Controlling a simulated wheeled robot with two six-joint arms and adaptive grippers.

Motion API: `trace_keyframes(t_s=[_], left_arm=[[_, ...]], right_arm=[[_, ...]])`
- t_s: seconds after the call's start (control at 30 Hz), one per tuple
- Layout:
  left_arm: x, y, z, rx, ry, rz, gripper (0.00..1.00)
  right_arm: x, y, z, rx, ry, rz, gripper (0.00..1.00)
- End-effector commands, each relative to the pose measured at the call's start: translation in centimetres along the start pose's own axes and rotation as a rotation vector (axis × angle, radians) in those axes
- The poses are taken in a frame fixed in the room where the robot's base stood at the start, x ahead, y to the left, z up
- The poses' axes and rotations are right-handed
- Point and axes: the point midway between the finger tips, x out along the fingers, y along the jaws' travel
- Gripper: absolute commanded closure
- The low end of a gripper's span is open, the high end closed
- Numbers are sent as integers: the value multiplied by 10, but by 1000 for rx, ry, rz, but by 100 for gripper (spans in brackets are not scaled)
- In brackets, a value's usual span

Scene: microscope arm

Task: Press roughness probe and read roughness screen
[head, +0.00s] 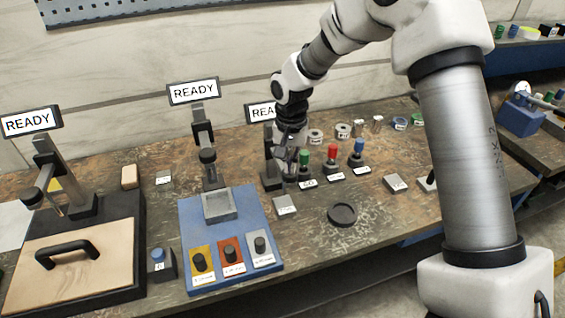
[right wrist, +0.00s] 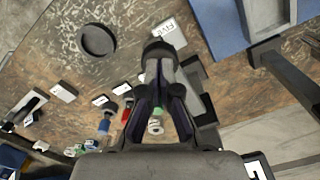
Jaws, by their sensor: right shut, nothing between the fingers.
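Three instruments with posts carry white READY screens: one at the left (head: 28,121), one in the middle (head: 193,92), and one at the right (head: 261,112) partly hidden by my right arm. No label in view tells which is the roughness one. My right gripper (head: 291,170) points down at the right instrument, in front of its post (head: 269,160). It is shut and empty. In the right wrist view its fingertips (right wrist: 160,66) are close to a dark round probe-like part (right wrist: 158,48); I cannot tell whether they touch. My left gripper is not in view.
Green, red and blue knobs (head: 332,153) stand just right of my gripper. A grey labelled block (head: 285,205) and a black round dish (head: 342,214) lie in front. A blue base (head: 218,222) with coloured plates is to the left. Small rings (head: 343,131) stand behind.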

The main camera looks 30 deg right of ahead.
Motion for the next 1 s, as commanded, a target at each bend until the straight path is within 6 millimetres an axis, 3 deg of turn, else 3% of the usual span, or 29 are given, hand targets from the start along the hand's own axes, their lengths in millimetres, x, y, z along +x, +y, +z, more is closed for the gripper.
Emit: trace_keyframes(t_s=[1.0], left_arm=[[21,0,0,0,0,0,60]], right_arm=[[50,0,0,0,-1,1,100]])
